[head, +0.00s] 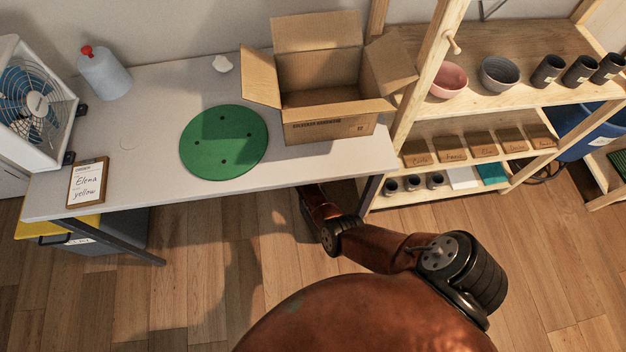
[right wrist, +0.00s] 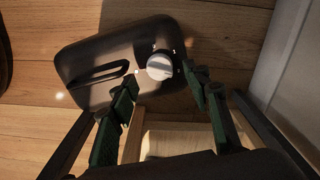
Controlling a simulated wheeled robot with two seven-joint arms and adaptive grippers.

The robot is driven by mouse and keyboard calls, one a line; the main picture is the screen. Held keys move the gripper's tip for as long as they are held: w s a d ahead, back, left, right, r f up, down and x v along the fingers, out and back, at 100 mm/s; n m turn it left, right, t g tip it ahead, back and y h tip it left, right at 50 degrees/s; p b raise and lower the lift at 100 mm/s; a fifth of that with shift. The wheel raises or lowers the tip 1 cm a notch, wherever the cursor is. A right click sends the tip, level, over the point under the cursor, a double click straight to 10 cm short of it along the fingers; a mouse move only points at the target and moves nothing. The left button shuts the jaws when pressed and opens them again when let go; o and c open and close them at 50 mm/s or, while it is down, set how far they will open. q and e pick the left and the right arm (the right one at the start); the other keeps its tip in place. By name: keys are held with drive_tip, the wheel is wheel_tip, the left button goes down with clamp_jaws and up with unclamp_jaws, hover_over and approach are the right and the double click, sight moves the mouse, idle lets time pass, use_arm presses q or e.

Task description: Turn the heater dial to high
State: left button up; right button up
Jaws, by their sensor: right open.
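The heater (right wrist: 95,50) is a dark rounded box in the right wrist view, with a slot-like handle on its left part. Its dial (right wrist: 159,66) is a pale round knob near the heater's right end, with small white marks around it. My right gripper (right wrist: 160,78) is open, with one green-padded finger on each side of the dial. I cannot tell whether either finger touches it. In the head view my right arm reaches down under the table, which hides the gripper and heater. My left gripper is in neither view.
The white table (head: 140,165) stands above the right arm's far end. It bears a cardboard box (head: 330,125), a green disc (head: 223,165), a fan (head: 30,108) and a bottle (head: 104,75). A wooden shelf (head: 470,122) with pottery stands close at the right.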

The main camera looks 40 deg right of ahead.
wheel_tip(320, 180, up, 9)
idle(0.3)
idle(0.5)
